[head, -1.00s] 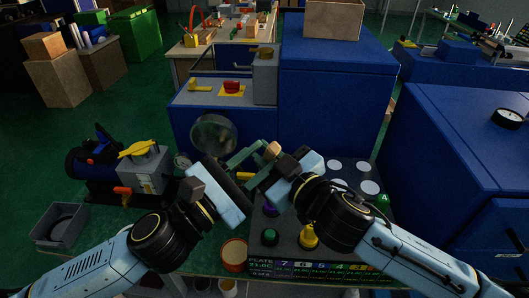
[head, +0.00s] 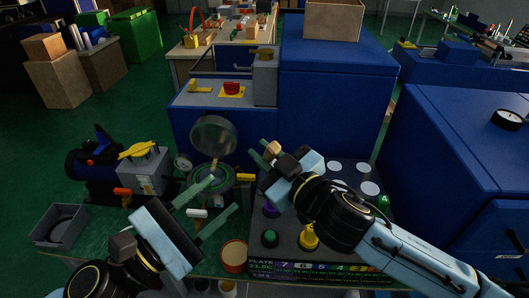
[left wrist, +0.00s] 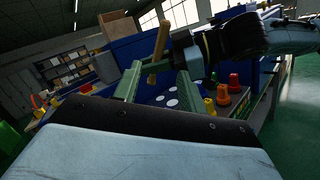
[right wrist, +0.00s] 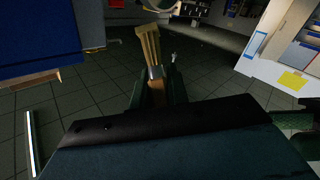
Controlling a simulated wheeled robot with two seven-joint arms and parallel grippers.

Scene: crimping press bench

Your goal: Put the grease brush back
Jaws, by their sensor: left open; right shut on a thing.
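The grease brush (right wrist: 149,45) has a pale wooden end and a metal band in the right wrist view. My right gripper (right wrist: 157,80) is shut on it. In the head view only a small tan part of the brush (head: 273,148) shows at my right gripper (head: 262,156), above the press bench. In the left wrist view the brush (left wrist: 159,45) is a tan rod. My left gripper (head: 226,192) is open and empty, lower and left of the right one. Its fingers also show apart in the left wrist view (left wrist: 158,84). The brush's holder cannot be made out.
A dark control plate (head: 285,250) with green and yellow buttons lies under my right arm. A round red-rimmed pot (head: 234,256) stands at the front edge. A magnifier (head: 213,136) stands behind my left gripper. A grey tray (head: 58,229) is at the left.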

